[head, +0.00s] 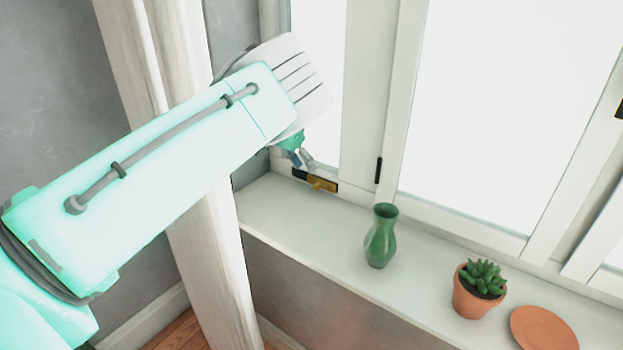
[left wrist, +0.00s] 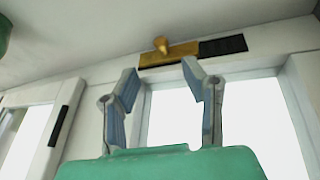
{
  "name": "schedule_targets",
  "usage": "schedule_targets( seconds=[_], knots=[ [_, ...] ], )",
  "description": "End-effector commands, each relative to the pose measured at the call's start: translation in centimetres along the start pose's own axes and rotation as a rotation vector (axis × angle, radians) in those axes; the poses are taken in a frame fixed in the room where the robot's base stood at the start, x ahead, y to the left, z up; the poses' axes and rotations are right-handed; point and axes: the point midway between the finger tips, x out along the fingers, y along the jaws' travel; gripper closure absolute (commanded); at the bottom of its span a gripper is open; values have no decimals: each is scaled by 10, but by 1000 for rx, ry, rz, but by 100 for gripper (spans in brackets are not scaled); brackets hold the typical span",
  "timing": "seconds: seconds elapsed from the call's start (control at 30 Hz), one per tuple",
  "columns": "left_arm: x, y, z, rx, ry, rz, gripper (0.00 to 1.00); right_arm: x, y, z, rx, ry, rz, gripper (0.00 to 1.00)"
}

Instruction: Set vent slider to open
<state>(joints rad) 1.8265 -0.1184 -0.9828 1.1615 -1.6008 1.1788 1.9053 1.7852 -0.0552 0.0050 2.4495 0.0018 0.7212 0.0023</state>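The vent slider (head: 322,183) is a small gold piece low on the window frame, just above the sill. A black slot (head: 299,174) shows to its left in the head view. In the left wrist view the gold slider (left wrist: 181,53) has a small protruding knob, and the black slot (left wrist: 222,46) lies to its right. My left gripper (head: 300,157) is just above the slider in the head view. In the left wrist view its two fingers (left wrist: 160,72) are spread, with nothing between them, and appear apart from the knob. My right gripper is in neither view.
A green vase (head: 381,237), a potted succulent (head: 479,290) and a terracotta saucer (head: 543,329) stand on the white sill (head: 290,225), right of the slider. A pale curtain (head: 205,245) hangs at the left behind my arm. The sill between slider and vase is clear.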

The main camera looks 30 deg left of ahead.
Motion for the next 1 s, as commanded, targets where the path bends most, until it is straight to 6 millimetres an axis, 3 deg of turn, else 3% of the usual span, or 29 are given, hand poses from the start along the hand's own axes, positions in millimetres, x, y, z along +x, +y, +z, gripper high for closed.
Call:
schedule_targets(
  seconds=[0.1, 0.27, 1.0],
  knots=[
    [-18, 0, -1, -1, 1, -1, 61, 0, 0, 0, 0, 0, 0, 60],
    [-29, 0, 0, 0, -1, 1, 61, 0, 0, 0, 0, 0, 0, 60],
    [-31, 2, 0, 1, -1, 0, 61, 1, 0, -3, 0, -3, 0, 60]
  ],
)
